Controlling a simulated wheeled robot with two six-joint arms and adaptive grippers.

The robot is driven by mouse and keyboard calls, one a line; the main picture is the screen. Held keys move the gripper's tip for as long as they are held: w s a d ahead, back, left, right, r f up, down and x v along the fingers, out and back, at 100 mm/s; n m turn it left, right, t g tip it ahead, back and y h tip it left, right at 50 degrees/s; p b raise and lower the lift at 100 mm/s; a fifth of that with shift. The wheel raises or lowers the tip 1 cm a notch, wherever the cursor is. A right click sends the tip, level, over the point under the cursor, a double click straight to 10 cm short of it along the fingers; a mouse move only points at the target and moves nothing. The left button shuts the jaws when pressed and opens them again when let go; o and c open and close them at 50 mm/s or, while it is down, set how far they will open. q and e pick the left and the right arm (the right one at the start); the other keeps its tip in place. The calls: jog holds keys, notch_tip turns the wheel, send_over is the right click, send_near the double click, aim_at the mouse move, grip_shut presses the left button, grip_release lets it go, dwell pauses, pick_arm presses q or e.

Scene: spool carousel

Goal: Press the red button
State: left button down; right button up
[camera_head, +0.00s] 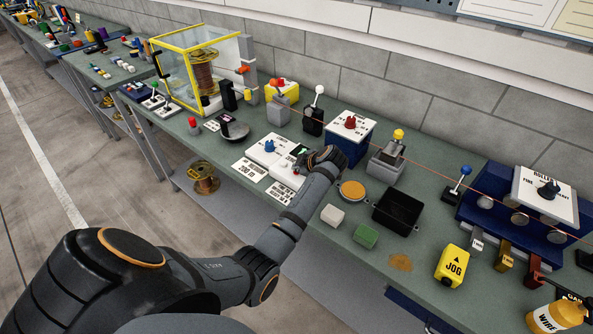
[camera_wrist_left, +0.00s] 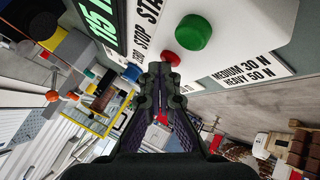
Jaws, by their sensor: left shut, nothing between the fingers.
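A small round red button (camera_wrist_left: 171,58) sits on a white panel (camera_wrist_left: 146,12) beside a larger green button (camera_wrist_left: 193,34) in the left wrist view, with STOP and START lettering near them. My left gripper (camera_wrist_left: 160,70) is shut and empty, with its tips close to the red button. I cannot tell whether they touch it. My right gripper is not in view.
A yellow-framed clear case (camera_head: 178,75) stands to the left. A blue-and-white box with a red knob (camera_head: 350,122) and a black tray (camera_head: 397,211) are to the right. A white block (camera_head: 332,215) and a green block (camera_head: 365,236) lie near the front edge.

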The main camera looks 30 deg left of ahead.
pick_arm(q)
jog(key=shift+r, duration=0.1)
jog(key=shift+r+p, duration=0.65)
jog(key=shift+r, duration=0.25)
notch_tip(320, 180, up, 5)
jog(key=p, duration=0.3)
jog(key=shift+p, duration=0.4)
